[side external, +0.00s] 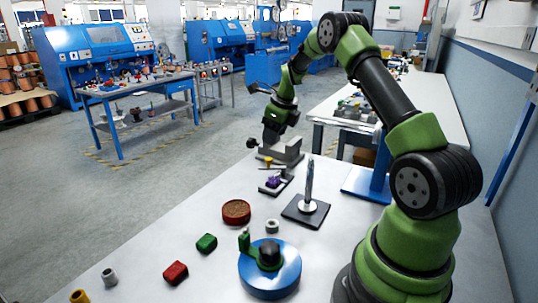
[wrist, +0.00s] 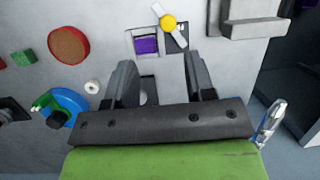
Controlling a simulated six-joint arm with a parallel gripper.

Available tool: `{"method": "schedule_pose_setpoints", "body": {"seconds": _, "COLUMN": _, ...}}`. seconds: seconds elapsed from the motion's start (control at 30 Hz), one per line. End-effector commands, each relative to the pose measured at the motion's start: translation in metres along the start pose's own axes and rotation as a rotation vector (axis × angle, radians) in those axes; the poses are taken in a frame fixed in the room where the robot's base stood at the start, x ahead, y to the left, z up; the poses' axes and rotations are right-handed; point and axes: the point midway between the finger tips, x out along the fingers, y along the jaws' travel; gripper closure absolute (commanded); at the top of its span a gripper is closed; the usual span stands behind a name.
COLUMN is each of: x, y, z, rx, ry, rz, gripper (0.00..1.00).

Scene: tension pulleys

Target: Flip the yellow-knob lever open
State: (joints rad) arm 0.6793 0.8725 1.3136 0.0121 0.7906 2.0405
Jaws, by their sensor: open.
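The yellow-knob lever (wrist: 168,22) shows in the wrist view as a pale bar with a round yellow knob, lying slantwise at the top edge of a small frame. A purple block (wrist: 147,45) sits in the frame's left opening; the right opening looks dark. In the side external view the yellow knob (side external: 267,160) is small, just above the purple block (side external: 272,182). My gripper (wrist: 160,62) is open and empty, its fingers apart and below the lever in the wrist view. In the side external view my gripper (side external: 270,138) hangs above the lever area, apart from it as far as I can tell.
A grey bracket (side external: 291,152) stands close behind the lever. A metal spike on a dark plate (side external: 300,217) stands nearby. A blue pulley (side external: 268,272), a brown round dish (side external: 236,211), a white ring (side external: 272,226) and green and red blocks lie nearer the camera.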

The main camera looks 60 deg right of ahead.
Motion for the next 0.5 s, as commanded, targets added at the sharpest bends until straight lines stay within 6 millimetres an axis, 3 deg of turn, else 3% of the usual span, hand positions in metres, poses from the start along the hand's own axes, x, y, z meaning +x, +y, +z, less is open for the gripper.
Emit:
{"method": "schedule_pose_setpoints", "body": {"seconds": 0.1, "x": -0.006, "y": -0.007, "z": -0.009, "rx": 0.23, "ry": -0.057, "rz": -0.011, "gripper": 0.5}}
{"method": "schedule_pose_setpoints", "body": {"seconds": 0.23, "x": 0.0, "y": -0.009, "z": -0.011, "rx": 0.307, "ry": -0.076, "rz": -0.014, "gripper": 0.5}}
{"method": "schedule_pose_setpoints", "body": {"seconds": 0.5, "x": 0.047, "y": -0.009, "z": -0.007, "rx": 0.303, "ry": -0.074, "rz": -0.012, "gripper": 0.5}}
